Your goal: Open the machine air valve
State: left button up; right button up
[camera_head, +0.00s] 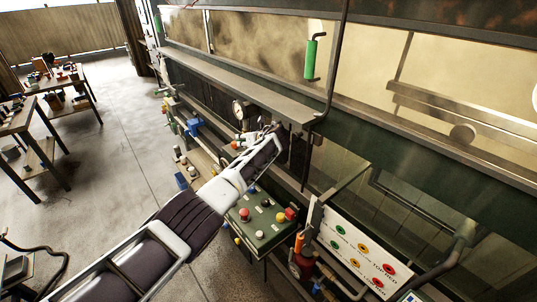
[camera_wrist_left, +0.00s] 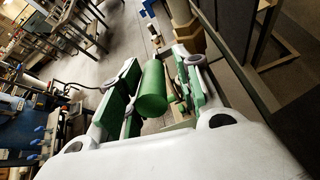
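My left gripper (camera_head: 268,132) is at the machine's front, under the grey ledge, and its fingertips are partly hidden in the head view. In the left wrist view its two fingers (camera_wrist_left: 158,62) are spread apart. A green cylinder (camera_wrist_left: 152,92), looking like a handle, lies between them, close to the left finger with a gap on the right. I cannot tell whether it touches a finger. I cannot tell for sure which part is the machine air valve. My right gripper is in neither view.
A green control box (camera_head: 262,215) with coloured buttons and a white button panel (camera_head: 360,250) stand right of my left arm. A green handle (camera_head: 311,58) is on the machine's upper window. Worktables (camera_head: 40,125) stand at the left, with open floor (camera_head: 120,130) between.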

pick_arm(q)
jog(key=shift+s+d+r, duration=0.1)
jog(key=shift+s+d, duration=0.3)
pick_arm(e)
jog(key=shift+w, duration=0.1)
pick_arm(q)
jog(key=s+d+r, duration=0.2)
jog(key=s+d, duration=0.6)
jog(key=s, duration=0.4)
jog(key=shift+s+d+r, duration=0.15)
jog(key=shift+s, duration=0.25)
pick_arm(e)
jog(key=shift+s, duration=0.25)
